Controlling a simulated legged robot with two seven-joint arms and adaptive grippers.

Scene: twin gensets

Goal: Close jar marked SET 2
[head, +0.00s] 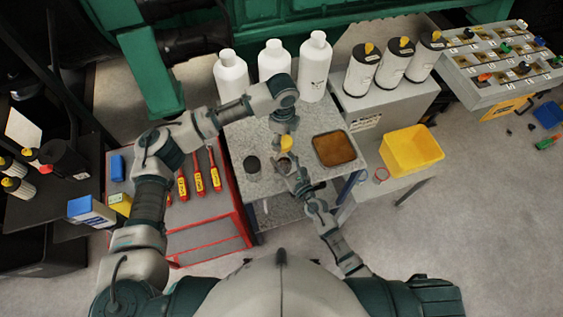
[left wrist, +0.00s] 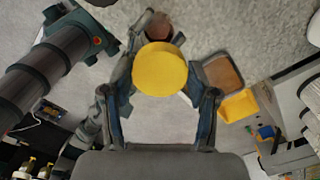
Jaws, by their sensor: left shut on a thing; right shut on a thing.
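A round yellow lid (head: 286,143) is held between the fingers of my left gripper (head: 285,133), above the grey worktop. The lid (left wrist: 160,70) also fills the space between the left fingers (left wrist: 160,92) in the left wrist view. In the left wrist view a brown round shape (left wrist: 158,27) shows beyond the lid, apparently the jar's top. The lid looks apart from it. No SET 2 mark is readable.
The worktop (head: 238,140) also carries a dark round jar or cap (head: 251,164) and a brown tray (head: 334,149). Several white bottles (head: 274,62) stand behind. A yellow bin (head: 411,152) is at right. A red-edged bench with screwdrivers (head: 199,178) is at left.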

